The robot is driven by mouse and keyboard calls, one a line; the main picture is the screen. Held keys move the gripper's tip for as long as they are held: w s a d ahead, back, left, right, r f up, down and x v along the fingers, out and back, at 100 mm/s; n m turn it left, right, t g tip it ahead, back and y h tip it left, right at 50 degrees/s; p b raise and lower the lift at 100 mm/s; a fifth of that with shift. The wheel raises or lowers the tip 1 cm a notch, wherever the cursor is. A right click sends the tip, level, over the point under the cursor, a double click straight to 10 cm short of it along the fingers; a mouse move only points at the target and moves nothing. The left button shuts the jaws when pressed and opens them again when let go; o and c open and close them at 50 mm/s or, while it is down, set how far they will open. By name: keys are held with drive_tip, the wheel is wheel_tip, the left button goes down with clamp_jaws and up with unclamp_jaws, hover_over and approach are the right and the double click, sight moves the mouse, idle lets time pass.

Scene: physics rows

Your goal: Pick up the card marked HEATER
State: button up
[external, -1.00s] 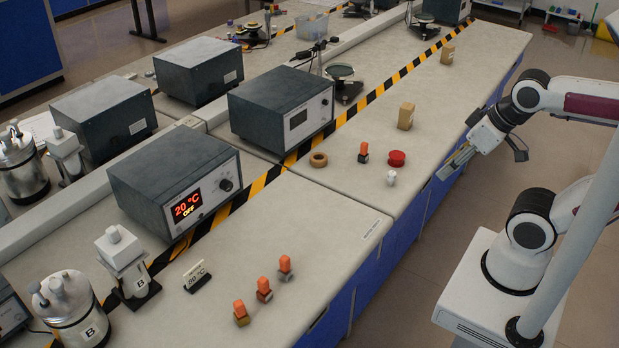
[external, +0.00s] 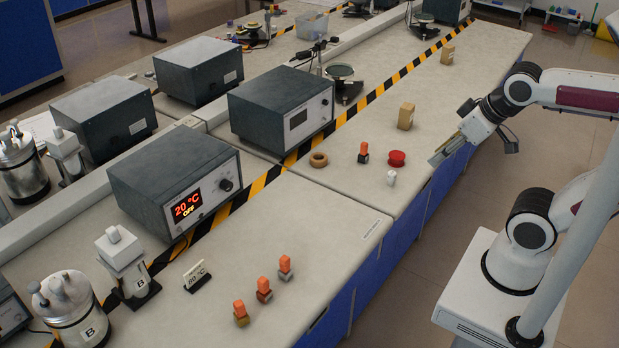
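No card with a readable HEATER marking shows. A small flat white label (external: 372,229) lies near the front edge of the bench; its print is too small to read. A small standing card (external: 196,275) reads 80 °C and is on the bench left of the orange-topped pieces. My gripper (external: 436,160) is over the bench's front edge, right of the red disc and apart from both the label and the card. Its fingers point down-left. The gap between them is too small to make out, and nothing clearly shows in them.
The bench (external: 310,225) holds a box reading 20 °C OFF (external: 175,180), several orange-topped pieces (external: 264,289), a red disc (external: 396,158), a white piece (external: 391,177), a wooden ring (external: 318,159) and a tan block (external: 406,116). Bench around the flat label is clear.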

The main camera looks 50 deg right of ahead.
drive_tip(key=w+r+n+t+h, duration=0.1)
drive_tip(key=w+r+t, duration=0.35)
drive_tip(key=w, duration=0.85)
drive_tip(key=w+r+n+t, duration=0.1)
drive_tip(key=w+r, duration=0.6)
drive_tip(key=w, duration=0.7)
drive_tip(key=w+a+n+t+y, duration=0.1)
drive_tip(key=w+a+n+y, duration=0.2)
drive_tip(key=w+a, duration=0.5)
drive_tip(key=w+a+n+t+y, duration=0.2)
drive_tip(key=w+a, duration=0.3)
drive_tip(key=w, duration=0.7)
drive_tip(key=w+a+f+n+g+y, duration=0.2)
drive_tip(key=w+a+f+n+y, duration=0.15)
drive_tip(key=a+f, duration=0.4)
drive_tip(key=w+a+f+n+g+y, duration=0.2)
drive_tip(key=a+f+n+g+y, duration=0.15)
drive_tip(key=a+f, duration=0.35)
drive_tip(key=n+g+y, duration=0.3)
drive_tip(key=n+g, duration=0.1)
drive_tip(key=g, duration=0.5)
approach(196, 276)
drive_tip(key=shift+w+a+r, duration=0.3)
drive_tip(key=shift+a+r, duration=0.1)
drive_tip(key=shift+a, duration=0.1)
drive_tip(key=shift+w+a+r, duration=0.25)
drive_tip(key=shift+a+r, duration=0.2)
drive_tip(key=shift+a, duration=0.05)
drive_tip(key=shift+s+f, duration=0.35)
drive_tip(key=shift+f, duration=0.05)
